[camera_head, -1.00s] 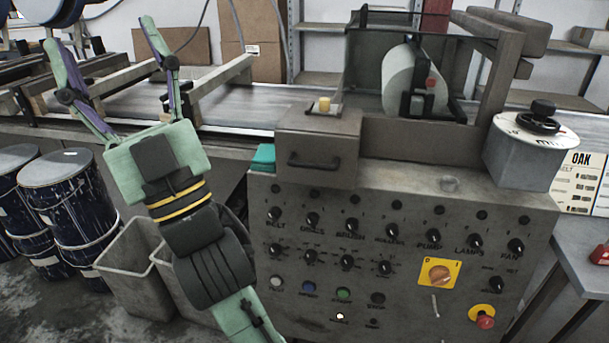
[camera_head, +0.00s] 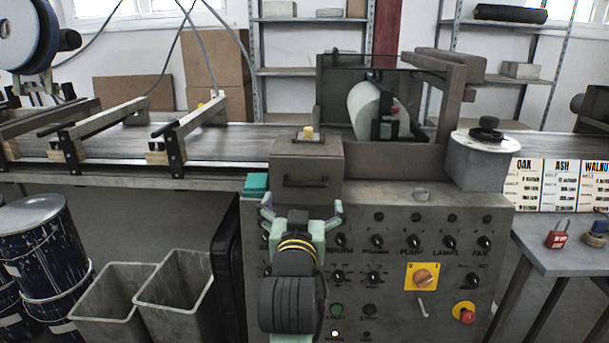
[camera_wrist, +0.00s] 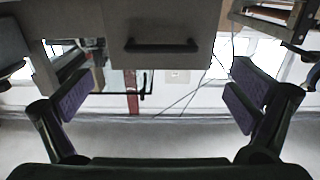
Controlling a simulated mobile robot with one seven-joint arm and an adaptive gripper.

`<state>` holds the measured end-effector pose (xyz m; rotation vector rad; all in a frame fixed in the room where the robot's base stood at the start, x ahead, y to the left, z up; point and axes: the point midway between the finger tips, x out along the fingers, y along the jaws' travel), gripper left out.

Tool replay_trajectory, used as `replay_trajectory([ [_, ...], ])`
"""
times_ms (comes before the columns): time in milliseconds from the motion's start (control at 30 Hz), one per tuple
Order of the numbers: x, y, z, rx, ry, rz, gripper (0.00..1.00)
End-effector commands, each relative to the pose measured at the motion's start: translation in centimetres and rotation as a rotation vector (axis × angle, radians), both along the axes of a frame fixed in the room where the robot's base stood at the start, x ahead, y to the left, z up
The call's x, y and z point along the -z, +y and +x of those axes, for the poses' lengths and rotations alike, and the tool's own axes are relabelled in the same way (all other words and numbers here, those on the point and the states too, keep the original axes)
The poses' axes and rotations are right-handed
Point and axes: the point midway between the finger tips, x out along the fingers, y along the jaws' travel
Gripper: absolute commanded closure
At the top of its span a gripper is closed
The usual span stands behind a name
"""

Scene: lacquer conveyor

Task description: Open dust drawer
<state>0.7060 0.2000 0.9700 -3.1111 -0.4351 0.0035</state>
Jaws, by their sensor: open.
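The dust drawer (camera_head: 306,168) is the grey box front with a dark bar handle (camera_head: 306,181), on top of the machine's left end. It looks shut. In the wrist view the drawer front (camera_wrist: 160,20) and its handle (camera_wrist: 161,45) show at the top centre, ahead of the fingers and between them sideways. My gripper (camera_head: 302,212) is open and empty, just below the drawer in the head view. In the wrist view its two purple-padded fingers (camera_wrist: 157,98) are spread wide and do not touch the handle.
The control panel (camera_head: 385,215) with knobs and an orange switch lies behind and right of my gripper. A teal block (camera_head: 256,185) sits left of the drawer. Two grey bins (camera_head: 175,300) and dark drums (camera_head: 40,245) stand on the floor at left.

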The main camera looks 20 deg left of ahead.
Motion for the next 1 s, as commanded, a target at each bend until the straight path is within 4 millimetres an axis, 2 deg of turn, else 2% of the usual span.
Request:
replay_trajectory([
  [33, -0.6, 0.1, 0.4, 0.000, 0.005, -0.003, 0.00],
  [300, -0.1, 1.5, 5.3, 0.000, 0.000, -0.002, 0.00],
  [500, -0.1, 2.2, 7.7, -0.001, -0.001, -0.001, 0.00],
  [900, 0.0, 2.5, 8.4, -0.002, -0.003, 0.001, 0.00],
  [1000, 0.0, 2.5, 8.4, -0.002, -0.003, 0.001, 0.06],
])
